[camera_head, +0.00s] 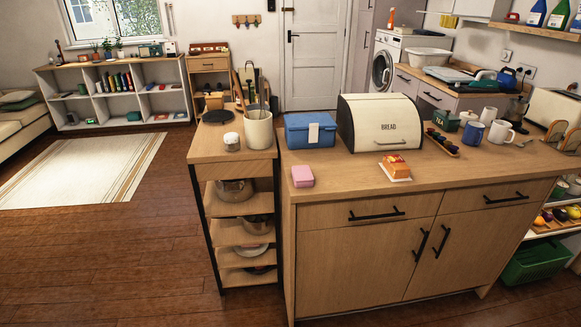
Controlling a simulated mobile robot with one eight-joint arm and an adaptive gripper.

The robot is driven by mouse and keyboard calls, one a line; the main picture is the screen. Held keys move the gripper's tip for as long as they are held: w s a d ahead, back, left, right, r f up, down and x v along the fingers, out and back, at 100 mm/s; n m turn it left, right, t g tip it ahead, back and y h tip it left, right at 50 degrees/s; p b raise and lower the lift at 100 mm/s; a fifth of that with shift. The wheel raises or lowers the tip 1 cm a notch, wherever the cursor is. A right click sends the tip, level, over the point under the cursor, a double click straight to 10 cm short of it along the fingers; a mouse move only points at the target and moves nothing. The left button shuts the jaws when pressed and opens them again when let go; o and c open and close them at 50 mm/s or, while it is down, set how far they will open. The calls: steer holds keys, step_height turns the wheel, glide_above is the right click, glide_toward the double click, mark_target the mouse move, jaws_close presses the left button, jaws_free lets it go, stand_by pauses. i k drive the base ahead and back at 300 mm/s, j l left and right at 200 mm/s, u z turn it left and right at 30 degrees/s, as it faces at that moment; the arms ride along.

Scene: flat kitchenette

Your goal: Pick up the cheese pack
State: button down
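A small orange-and-white pack (396,165), which looks like the cheese pack, lies on the wooden counter (345,178) near its front edge. It is in front of the cream bread box (383,124) and right of a small pink block (302,176). Its label is too small to read. My gripper is not in view.
A blue lidded box (310,130) stands left of the bread box. A tray of small dark jars (441,143) and several mugs (500,132) are to the right. A utensil crock (258,129) stands on the side shelf unit. The counter between the pink block and the pack is clear.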

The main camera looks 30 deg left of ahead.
mark_target(395, 166)
steer(key=u, duration=0.6)
steer(key=i+j, duration=1)
steer(key=i, duration=0.15)
